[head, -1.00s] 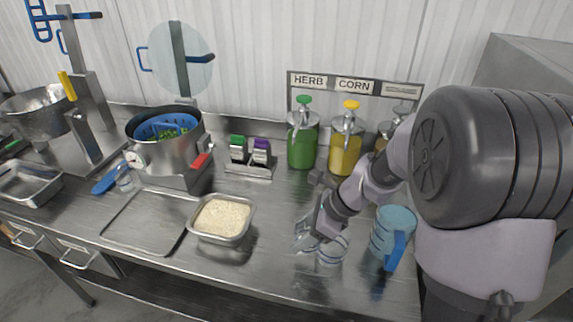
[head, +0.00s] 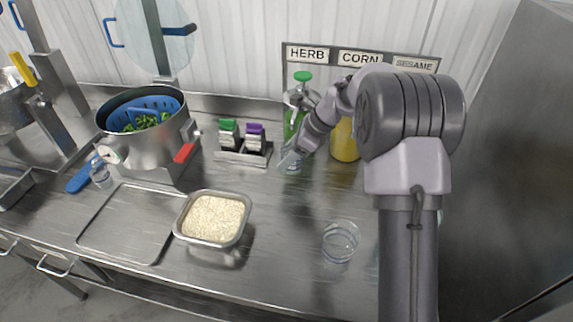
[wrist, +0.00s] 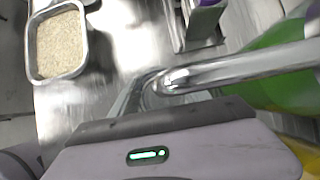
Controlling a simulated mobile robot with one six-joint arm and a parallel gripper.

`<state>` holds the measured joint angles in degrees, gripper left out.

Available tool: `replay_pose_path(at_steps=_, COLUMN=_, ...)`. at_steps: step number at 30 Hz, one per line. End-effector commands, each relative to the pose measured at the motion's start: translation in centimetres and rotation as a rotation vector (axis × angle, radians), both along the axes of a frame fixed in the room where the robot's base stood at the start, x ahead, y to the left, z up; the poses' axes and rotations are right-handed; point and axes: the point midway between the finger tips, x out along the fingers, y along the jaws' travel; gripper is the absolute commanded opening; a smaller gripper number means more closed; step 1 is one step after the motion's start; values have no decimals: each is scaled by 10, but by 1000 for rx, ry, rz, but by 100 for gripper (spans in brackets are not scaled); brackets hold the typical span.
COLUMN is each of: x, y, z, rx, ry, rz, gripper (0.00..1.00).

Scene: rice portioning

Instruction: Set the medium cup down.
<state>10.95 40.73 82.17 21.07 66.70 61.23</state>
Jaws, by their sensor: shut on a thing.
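My gripper (head: 300,149) is shut on a clear cup (head: 290,163), which I take for the medium cup. The cup is in front of the green herb dispenser (head: 291,122) and looks slightly tilted. I cannot tell whether its base touches the counter. In the wrist view the gripper body fills the bottom, and the cup is hard to make out behind a curved metal spout (wrist: 215,72). The green dispenser body (wrist: 280,75) is close at the right there. Another clear cup (head: 341,242) stands empty on the counter at the front right.
A rice tray (head: 180,232) sits at the centre front, beside a flat empty tray (head: 92,240). A rack with green and purple shakers (head: 243,157) is left of my gripper. The yellow corn dispenser (head: 344,142) is partly behind my arm. Counter between rice tray and standing cup is clear.

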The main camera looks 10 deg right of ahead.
Motion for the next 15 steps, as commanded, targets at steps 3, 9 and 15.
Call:
replay_pose_path(at_steps=3, x=11, y=-1, z=-2, rx=0, ry=-1, rz=1, gripper=15)
replay_pose_path(at_steps=9, x=12, y=-1, z=-36, rx=1, ry=3, rz=-1, gripper=15)
replay_pose_path(at_steps=15, x=12, y=-1, z=-35, rx=0, ry=-1, rz=-1, gripper=15)
